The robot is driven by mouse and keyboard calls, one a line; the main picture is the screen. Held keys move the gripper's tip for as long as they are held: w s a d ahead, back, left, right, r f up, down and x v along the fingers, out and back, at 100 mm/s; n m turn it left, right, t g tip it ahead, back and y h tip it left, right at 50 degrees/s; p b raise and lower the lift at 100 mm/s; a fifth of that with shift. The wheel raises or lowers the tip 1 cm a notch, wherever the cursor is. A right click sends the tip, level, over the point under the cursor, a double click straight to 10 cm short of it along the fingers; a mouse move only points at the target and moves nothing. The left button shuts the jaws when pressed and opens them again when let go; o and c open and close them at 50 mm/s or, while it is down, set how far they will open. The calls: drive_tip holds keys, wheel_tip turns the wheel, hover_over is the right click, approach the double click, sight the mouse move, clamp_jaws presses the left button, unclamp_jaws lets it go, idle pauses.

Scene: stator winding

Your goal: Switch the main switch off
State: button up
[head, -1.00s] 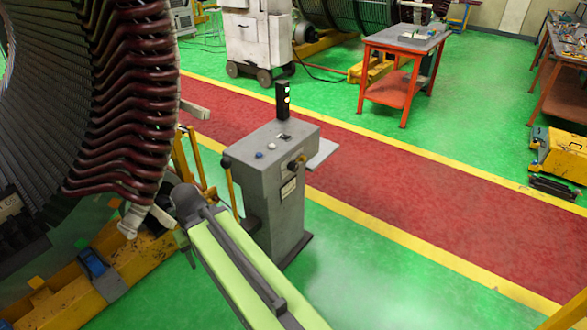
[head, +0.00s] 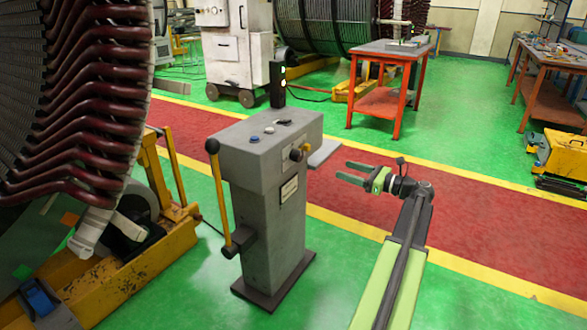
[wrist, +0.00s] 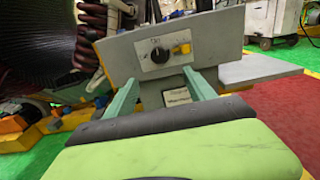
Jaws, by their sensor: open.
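The main switch is a dark rotary knob on a light plate on the side of the grey control pedestal (head: 268,185). In the head view the knob (head: 297,153) has a yellow part beside it. In the wrist view the black knob (wrist: 160,55) and a yellow piece (wrist: 182,48) show on the plate, beyond my fingers. My gripper (head: 351,173) is open and empty, to the right of the pedestal, with its two green fingers pointing towards the pedestal. In the wrist view the fingers (wrist: 160,88) stand apart below the knob, with nothing between them.
A lever with a yellow shaft (head: 222,195) stands at the pedestal's left side. A black signal post (head: 277,84) rises behind its top. The large stator (head: 70,110) is at the left. A red table (head: 385,100) stands behind.

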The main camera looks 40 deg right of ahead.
sight(301, 156)
drive_tip(key=x, duration=1.8)
drive_tip(key=shift+a, duration=0.25)
drive_tip(key=c, duration=1.3)
drive_tip(key=shift+d+r, duration=0.1)
drive_tip(key=shift+c, duration=0.3)
